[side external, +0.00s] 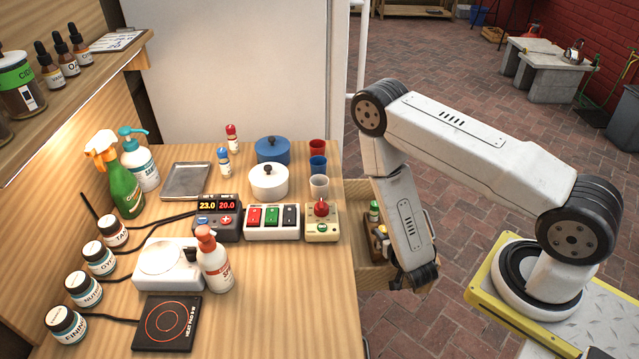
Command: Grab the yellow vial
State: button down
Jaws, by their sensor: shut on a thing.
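My gripper (414,277) points down at the open drawer (372,274) on the right of the counter, over its near right part. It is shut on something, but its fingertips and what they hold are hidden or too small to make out. Several small bottles stand in the drawer, one with a green cap (374,207). My arm partly covers them. I cannot clearly make out a yellow vial among them.
The wooden counter (310,318) stands left of the drawer.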

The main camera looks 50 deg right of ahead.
notch_tip(320, 180, up, 9)
dwell(0.7)
jog(key=shift+w, duration=0.1)
dwell(0.5)
